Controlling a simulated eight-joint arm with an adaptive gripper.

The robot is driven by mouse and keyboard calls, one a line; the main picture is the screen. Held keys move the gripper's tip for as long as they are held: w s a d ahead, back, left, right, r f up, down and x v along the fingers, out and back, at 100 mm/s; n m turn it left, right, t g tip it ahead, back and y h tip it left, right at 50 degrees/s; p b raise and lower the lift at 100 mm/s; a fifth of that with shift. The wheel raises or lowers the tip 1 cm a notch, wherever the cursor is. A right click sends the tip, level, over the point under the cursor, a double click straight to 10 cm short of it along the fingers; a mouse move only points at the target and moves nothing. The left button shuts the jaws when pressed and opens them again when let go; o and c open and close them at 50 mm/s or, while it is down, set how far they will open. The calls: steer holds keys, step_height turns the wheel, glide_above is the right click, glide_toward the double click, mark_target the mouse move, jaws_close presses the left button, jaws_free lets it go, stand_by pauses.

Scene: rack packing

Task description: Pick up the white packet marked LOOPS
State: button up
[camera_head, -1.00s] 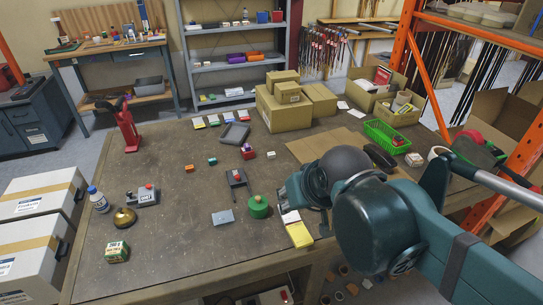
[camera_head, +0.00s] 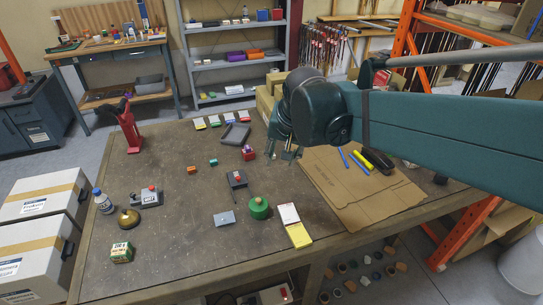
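A white packet (camera_head: 289,213) lies flat near the front right of the bench, against a yellow packet (camera_head: 299,235). Another whitish packet (camera_head: 199,124) lies at the left end of a row of small packets at the back. I cannot read the lettering on either white packet, so I cannot tell which is marked LOOPS. My gripper (camera_head: 284,154) points down over the right middle of the bench, behind the front white packet and left of the flat cardboard. Its fingers look apart, with nothing visible between them.
A green round container (camera_head: 259,207) stands just left of the front white packet. Flat cardboard (camera_head: 345,195) with pens covers the right side. The left middle of the bench is mostly clear.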

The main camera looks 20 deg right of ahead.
steer(key=w+d+f+m+g+p, duration=0.1)
steer(key=w+f+m+p, duration=0.15)
steer(key=w, duration=0.65)
steer(key=w+d+f+m+g+p, duration=0.15)
steer(key=w+m, duration=0.25)
steer(key=w, duration=0.5)
steer(key=shift+w+d+f+m+g+p, duration=0.4)
steer(key=shift+w+d+f+m+p, duration=0.4)
steer(key=shift+w+f, duration=1.45)
steer(key=shift+w+d+f+m+g+p, duration=0.45)
steer(key=shift+w+f+m, duration=0.65)
steer(key=shift+w+f, duration=1.1)
steer(key=shift+w+d+f+m+g+p, duration=0.4)
steer(key=shift+w+f+m+p, duration=0.5)
steer(key=shift+w+f, duration=1.35)
steer(key=shift+s+f, duration=0.1)
steer(key=shift+f+b, duration=0.3)
steer(key=shift+f, duration=0.9)
steer(key=shift+f, duration=0.1)
steer(key=shift+f+b, duration=0.55)
steer(key=shift+f, duration=1.95)
